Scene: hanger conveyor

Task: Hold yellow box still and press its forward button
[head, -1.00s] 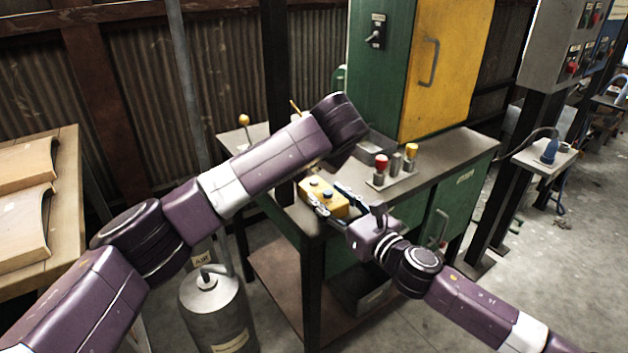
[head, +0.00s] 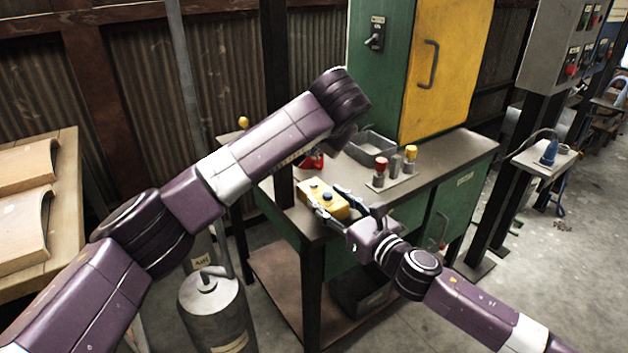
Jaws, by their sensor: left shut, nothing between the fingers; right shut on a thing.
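The yellow box (head: 338,208) lies near the front left corner of the workbench top, with two dark bluish buttons (head: 327,195) on its upper face. I cannot read which button is forward. My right gripper (head: 339,207) reaches in from the right and is shut on the box, one finger along each side. My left gripper (head: 343,139) is shut and empty, above and behind the box, apart from it. Its fingertips are mostly hidden by my wrist.
The workbench (head: 440,165) also carries a grey tray (head: 376,144), a red-and-black item (head: 312,160) and red and yellow knobs (head: 381,163) on posts. A green-and-yellow cabinet (head: 440,70) stands behind. A grey gas cylinder (head: 213,310) stands on the floor at front left.

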